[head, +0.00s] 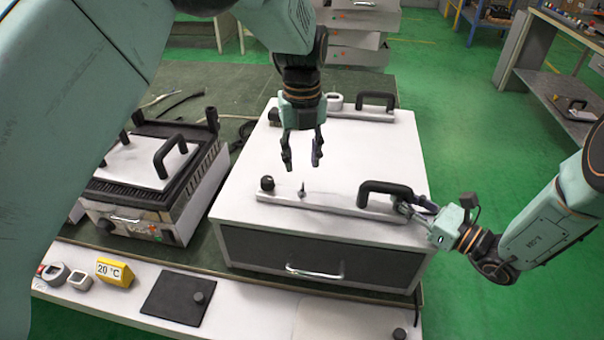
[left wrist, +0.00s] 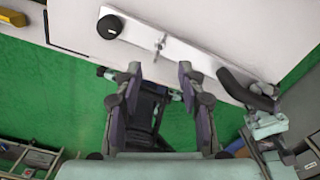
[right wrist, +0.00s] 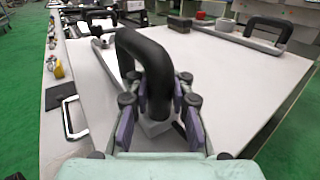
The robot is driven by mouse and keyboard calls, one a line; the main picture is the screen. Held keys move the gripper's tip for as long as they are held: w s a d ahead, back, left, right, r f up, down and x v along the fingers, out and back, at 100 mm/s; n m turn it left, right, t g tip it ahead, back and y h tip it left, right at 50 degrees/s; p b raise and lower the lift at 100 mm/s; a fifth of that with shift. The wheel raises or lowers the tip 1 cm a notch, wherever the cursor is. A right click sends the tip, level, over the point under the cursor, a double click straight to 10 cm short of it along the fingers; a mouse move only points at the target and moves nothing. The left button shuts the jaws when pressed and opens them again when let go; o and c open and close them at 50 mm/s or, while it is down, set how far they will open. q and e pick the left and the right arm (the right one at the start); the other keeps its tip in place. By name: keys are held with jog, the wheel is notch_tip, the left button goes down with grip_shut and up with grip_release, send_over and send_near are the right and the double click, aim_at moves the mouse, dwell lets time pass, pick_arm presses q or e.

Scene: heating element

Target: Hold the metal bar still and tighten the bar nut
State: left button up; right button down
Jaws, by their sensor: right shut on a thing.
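The metal bar (head: 320,207) lies along the front of a white box's top. It has a black knob at its left end and a black handle (head: 384,188) at its right. The bar nut (head: 303,190) is a small upright metal piece near the knob; it also shows in the left wrist view (left wrist: 160,42). My left gripper (head: 302,163) points down, open and empty, over the box top close to the nut. My right gripper (head: 408,208) is shut on the bar's handle; the right wrist view shows its fingers either side of one handle leg (right wrist: 158,95).
The white box (head: 240,160) has a dark drawer front. A second bar with a handle (head: 375,100) lies along the back of its top. A grill-like appliance (head: 150,175) stands at left. A yellow 20 °C block (head: 115,272) and a black plate (head: 178,298) lie in front.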

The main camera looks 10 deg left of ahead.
pick_arm(q)
jog(key=shift+r, duration=2)
pick_arm(e)
jog(key=c, duration=1.1)
grip_release()
